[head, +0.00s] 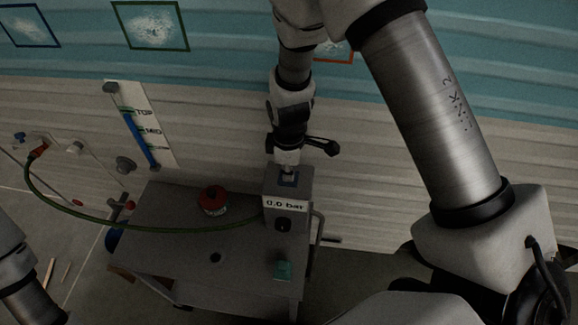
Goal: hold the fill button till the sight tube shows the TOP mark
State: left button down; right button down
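The sight tube (140,138) is mounted at a slant on a white plate on the wall at left, with TOP and MID labels. Blue fills it from the lower end up to about the TOP mark (143,112); the exact level is hard to tell. My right gripper (287,171) points down at the top of the grey box that reads "0.0 bar" (284,204). Its narrow tip looks shut and is at a blue-edged spot (289,183) there, perhaps the fill button, mostly hidden. Contact cannot be told. My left arm shows at lower left; its gripper is out of view.
The box stands on a grey cart (180,250), with a red round knob (212,199) and a teal block (283,270). A green hose (100,217) runs from the wall fitting (38,151) to the box. A handle (320,225) sticks out at the cart's right.

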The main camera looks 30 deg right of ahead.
jog(key=shift+s+f, duration=0.25)
jog(key=shift+s, duration=0.1)
jog(key=shift+w+r+p, duration=0.1)
jog(key=shift+r+p, duration=0.25)
jog(key=shift+p, duration=0.2)
jog(key=r+p, duration=0.3)
jog(key=shift+w+r, duration=0.25)
jog(key=shift+w, duration=0.1)
notch_tip(320, 180, up, 10)
jog(key=b, duration=0.1)
jog(key=shift+s+r, duration=0.15)
